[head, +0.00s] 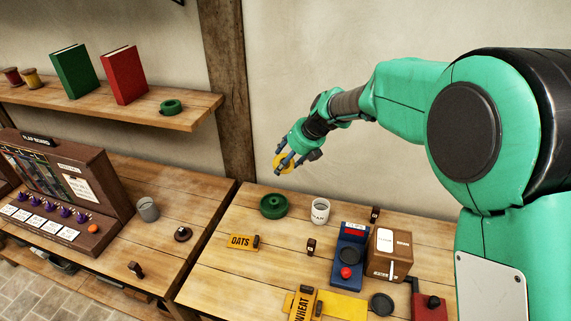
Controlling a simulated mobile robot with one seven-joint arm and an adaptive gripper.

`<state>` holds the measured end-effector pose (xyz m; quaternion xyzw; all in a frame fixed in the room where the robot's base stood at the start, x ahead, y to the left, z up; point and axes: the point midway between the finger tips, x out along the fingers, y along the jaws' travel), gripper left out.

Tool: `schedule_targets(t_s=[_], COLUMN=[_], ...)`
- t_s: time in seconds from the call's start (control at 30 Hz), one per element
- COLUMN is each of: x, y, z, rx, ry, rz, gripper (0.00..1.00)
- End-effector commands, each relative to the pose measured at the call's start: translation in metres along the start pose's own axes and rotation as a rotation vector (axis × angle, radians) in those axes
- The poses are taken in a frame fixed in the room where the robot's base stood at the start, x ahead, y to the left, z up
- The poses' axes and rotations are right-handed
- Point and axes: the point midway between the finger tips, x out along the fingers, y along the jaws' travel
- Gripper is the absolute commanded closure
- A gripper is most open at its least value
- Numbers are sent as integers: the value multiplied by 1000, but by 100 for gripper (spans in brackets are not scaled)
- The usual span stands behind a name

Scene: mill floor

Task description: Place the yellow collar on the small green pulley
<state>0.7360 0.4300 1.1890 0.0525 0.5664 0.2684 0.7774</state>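My gripper (287,163) is raised above the back of the right-hand table, by the wall. It is shut on the yellow collar (277,160), a ring partly hidden by the fingers. A small green pulley (171,107) lies flat on the wall shelf at the left, near its right end. A larger green pulley (273,206) lies on the table below my gripper. The collar is apart from both pulleys.
The shelf (120,105) also holds a green book (73,71), a red book (123,75) and spools. A wooden post (228,80) stands between the shelf and my gripper. A white cup (320,210), blue device (350,250) and brown box (388,255) stand on the table.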

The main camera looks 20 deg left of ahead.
Motion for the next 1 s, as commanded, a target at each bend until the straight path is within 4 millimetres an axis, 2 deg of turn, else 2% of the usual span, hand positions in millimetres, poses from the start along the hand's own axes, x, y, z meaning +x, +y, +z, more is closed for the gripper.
schedule_targets(t_s=[0.67, 1.0], x=[2, 24], y=[-1, -14], z=[-1, -26], rx=[-10, -189], ry=[10, 167], rz=[2, 39], gripper=[97, 97])
